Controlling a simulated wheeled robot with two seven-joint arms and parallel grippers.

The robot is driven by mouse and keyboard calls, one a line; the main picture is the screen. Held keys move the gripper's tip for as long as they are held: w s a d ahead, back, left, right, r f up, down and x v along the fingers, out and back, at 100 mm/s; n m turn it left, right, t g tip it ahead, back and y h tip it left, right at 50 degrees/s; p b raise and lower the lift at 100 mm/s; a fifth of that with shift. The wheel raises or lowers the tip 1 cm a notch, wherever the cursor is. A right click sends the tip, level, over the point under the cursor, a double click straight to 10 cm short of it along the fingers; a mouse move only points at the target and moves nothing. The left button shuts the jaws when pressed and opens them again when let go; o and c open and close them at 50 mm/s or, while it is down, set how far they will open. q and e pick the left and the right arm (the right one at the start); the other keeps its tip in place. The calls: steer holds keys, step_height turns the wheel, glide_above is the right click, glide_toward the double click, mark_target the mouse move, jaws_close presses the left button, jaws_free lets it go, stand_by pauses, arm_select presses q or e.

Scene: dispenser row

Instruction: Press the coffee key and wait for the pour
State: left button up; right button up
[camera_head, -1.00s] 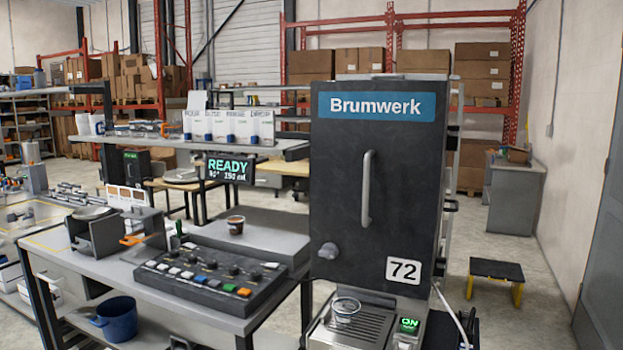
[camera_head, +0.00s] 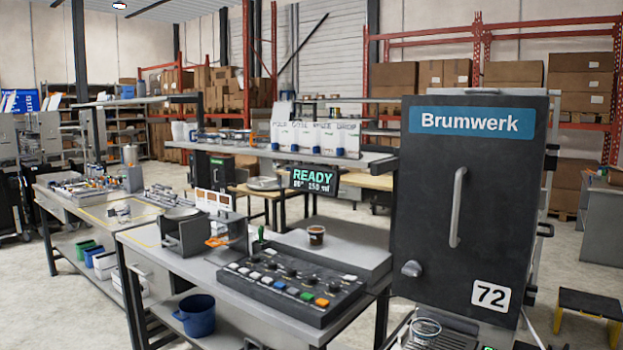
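A black Brumwerk machine (camera_head: 472,200) with a vertical handle, a round knob and the number 72 stands at the right. A clear cup (camera_head: 424,328) sits at its base on the drip grille, partly cut off by the bottom edge. A dark control panel (camera_head: 292,283) with rows of coloured keys and black knobs lies on the bench left of the machine. I cannot tell which key is the coffee key. A display (camera_head: 313,180) above it reads READY in green. Neither gripper shows.
The grey bench (camera_head: 160,240) carries a dark metal holder (camera_head: 190,235) left of the panel. A blue pot (camera_head: 195,315) stands on the lower shelf. A black and yellow step stool (camera_head: 590,310) is on the floor at the right.

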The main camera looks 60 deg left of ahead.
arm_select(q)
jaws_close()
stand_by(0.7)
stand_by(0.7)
